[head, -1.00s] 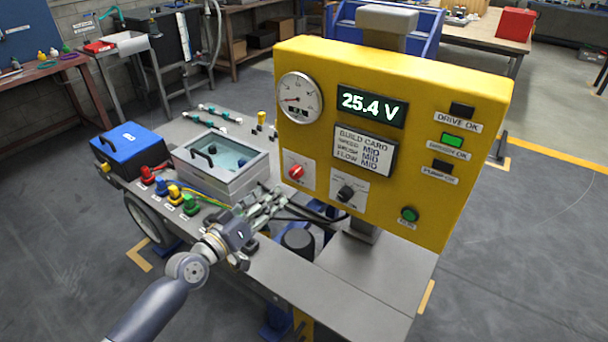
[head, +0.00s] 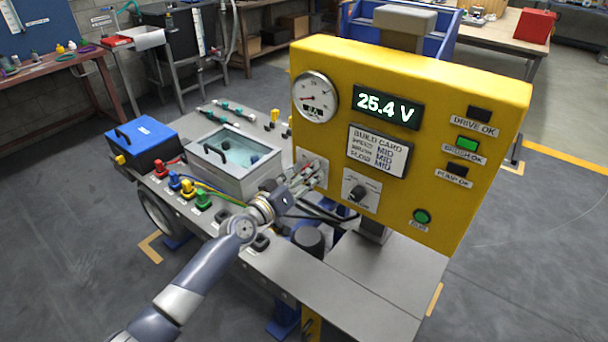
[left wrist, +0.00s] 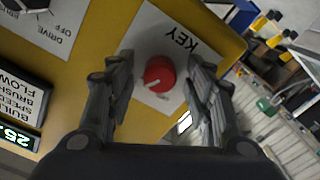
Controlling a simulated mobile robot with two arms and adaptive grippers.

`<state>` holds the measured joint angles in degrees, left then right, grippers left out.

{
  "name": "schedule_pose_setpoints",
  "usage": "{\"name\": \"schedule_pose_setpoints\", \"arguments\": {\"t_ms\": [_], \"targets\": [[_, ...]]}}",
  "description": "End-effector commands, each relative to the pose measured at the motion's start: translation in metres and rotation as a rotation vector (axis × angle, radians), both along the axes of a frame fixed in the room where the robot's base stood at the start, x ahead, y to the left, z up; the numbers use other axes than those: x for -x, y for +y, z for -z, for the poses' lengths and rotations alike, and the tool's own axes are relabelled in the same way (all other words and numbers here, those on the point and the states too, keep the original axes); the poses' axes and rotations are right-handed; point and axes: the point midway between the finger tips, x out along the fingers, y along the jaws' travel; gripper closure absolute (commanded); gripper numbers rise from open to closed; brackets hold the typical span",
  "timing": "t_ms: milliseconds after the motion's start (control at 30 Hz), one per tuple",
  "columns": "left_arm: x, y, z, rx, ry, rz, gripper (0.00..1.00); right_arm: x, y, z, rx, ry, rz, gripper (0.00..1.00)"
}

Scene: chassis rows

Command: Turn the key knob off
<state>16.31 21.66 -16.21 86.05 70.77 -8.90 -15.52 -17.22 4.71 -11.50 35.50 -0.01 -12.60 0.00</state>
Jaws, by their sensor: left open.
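The red key knob (left wrist: 159,74) sits on a white plate marked KEY (left wrist: 180,39) on the yellow panel (head: 455,95). In the left wrist view the knob lies between the two open fingers of my left gripper (left wrist: 160,85), with a gap on each side. In the head view my left gripper (head: 312,177) is at the panel's lower left and mostly hides the knob. My right gripper does not show.
A black drive knob (head: 357,194) is right of my left gripper on the panel. A clear-lidded grey box (head: 240,185) and colored connectors (head: 188,188) stand left on the cart.

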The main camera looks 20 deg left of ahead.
Motion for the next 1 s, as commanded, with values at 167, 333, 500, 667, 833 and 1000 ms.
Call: {"name": "schedule_pose_setpoints", "arguments": {"t_ms": [167,333,500,667,833,1000], "targets": [[0.0002,-0.0001,0.0003,0.0,0.0,0.0,0.61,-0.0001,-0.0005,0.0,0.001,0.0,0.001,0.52],[0.0003,0.0,0.0004,0.0,0.0,0.0,0.96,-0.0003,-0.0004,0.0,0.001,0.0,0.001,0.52],[0.0004,0.0,0.0004,0.001,0.0,0.0,0.96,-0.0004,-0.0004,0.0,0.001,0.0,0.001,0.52],[0.0004,0.0,0.0007,0.021,0.009,0.001,0.96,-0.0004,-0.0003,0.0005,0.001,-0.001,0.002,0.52],[0.0005,-0.0003,0.0011,0.089,0.032,0.0,0.96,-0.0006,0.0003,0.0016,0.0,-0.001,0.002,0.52],[0.0004,0.0003,0.0014,0.206,0.075,-0.001,0.96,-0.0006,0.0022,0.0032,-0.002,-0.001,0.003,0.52]]}}
